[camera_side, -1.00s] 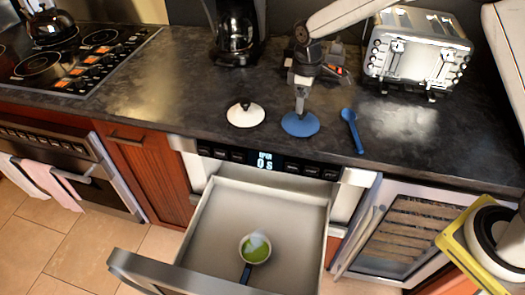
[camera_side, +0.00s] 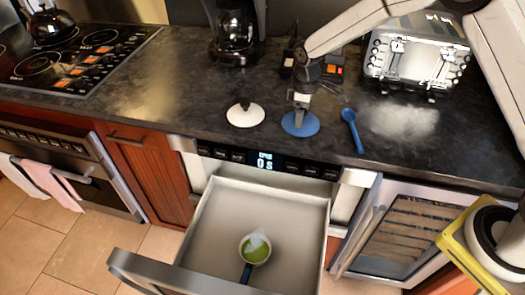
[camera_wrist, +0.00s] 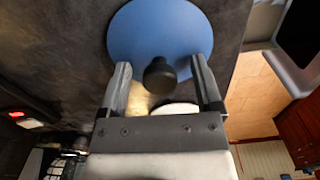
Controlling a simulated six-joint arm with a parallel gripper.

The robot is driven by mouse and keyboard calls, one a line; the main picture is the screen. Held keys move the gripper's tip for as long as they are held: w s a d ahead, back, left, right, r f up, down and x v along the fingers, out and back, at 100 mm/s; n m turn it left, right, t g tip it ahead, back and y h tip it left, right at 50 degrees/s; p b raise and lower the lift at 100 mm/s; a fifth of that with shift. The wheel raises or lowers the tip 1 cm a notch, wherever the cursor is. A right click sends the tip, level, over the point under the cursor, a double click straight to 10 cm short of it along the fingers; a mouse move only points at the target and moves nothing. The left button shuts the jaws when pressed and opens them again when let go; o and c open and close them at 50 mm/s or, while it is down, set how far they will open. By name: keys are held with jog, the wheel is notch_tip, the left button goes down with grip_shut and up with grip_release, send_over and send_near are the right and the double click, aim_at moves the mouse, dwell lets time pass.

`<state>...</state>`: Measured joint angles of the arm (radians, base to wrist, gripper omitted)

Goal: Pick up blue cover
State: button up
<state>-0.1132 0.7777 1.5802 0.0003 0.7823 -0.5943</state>
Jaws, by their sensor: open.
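The blue cover (camera_side: 309,126) lies flat on the dark counter, a round disc with a dark knob. It fills the upper middle of the wrist view (camera_wrist: 150,35), with its dark knob (camera_wrist: 160,74) between my fingers. My gripper (camera_side: 300,118) points down at the cover from above, and its fingers are open on both sides of the knob in the wrist view (camera_wrist: 160,75). A gap shows between the knob and each finger. In the side view my gripper hides part of the cover and its knob.
A white cover (camera_side: 254,117) with a dark knob lies just left, and a blue spoon (camera_side: 352,130) lies right. The open drawer (camera_side: 207,220) below holds a pan (camera_side: 255,248) with green contents. A toaster (camera_side: 415,60) and coffee maker (camera_side: 234,35) stand behind.

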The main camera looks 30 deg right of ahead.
grip_shut()
jog(key=shift+r, duration=0.1)
jog(key=shift+r, duration=0.5)
notch_tip(320, 180, up, 2)
jog(key=shift+r, duration=0.1)
jog(key=s+d+r, duration=0.1)
jog(key=s+r, duration=0.8)
jog(key=s, duration=0.5)
jog(key=shift+d+r, duration=0.15)
jog(key=shift+r, duration=0.15)
jog(key=shift+r, duration=0.15)
